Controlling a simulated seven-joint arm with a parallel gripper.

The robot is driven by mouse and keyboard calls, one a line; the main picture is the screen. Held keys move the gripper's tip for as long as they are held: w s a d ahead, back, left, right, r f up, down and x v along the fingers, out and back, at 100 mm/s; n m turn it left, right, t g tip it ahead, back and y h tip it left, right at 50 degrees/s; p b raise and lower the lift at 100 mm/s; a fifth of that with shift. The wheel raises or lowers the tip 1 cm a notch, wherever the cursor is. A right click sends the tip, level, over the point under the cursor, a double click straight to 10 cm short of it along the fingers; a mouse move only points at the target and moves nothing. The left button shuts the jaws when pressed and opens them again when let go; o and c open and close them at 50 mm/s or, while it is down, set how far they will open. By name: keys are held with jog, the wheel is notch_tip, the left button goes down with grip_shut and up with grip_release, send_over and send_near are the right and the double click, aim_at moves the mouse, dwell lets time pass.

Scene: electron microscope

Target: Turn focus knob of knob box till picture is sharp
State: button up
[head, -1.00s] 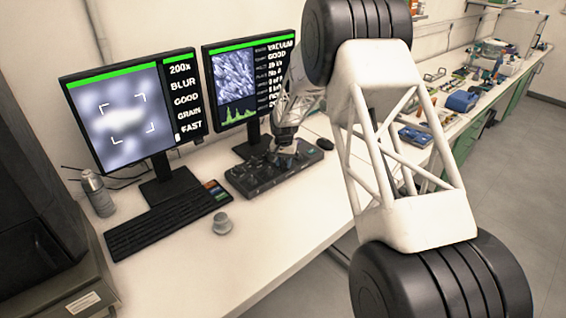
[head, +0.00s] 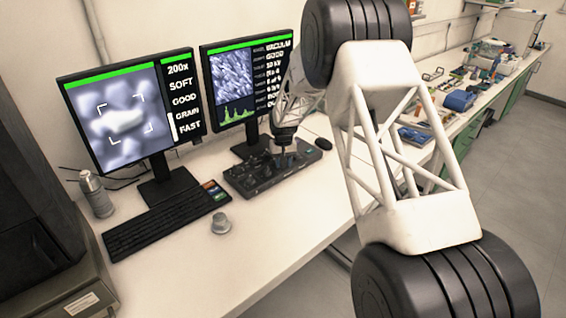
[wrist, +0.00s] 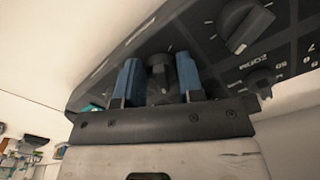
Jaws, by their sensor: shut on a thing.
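The knob box (head: 262,180) is a dark panel on the table, below the right-hand monitor. In the wrist view, my gripper (wrist: 158,78) has its two blue fingers on either side of a dark knob (wrist: 159,66) on that box, shut on it. I cannot read a label for this knob. In the head view my gripper (head: 284,152) reaches down onto the box and is small there. The left monitor (head: 120,118) shows a blurry grey picture with a pale blob inside corner brackets. Its text reads 200x, SOFT, GOOD, GRAIN, FAST.
A larger knob (wrist: 246,24) and a small knob (wrist: 261,82) sit close right of my fingers. The right monitor (head: 234,80) stands behind the box. A keyboard (head: 165,222), a small grey object (head: 221,223) and a mouse (head: 323,143) are on the table.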

jog(key=o, duration=0.9)
jog(key=shift+c, duration=0.2)
jog(key=shift+r, duration=3.9)
jog(key=shift+o, duration=0.3)
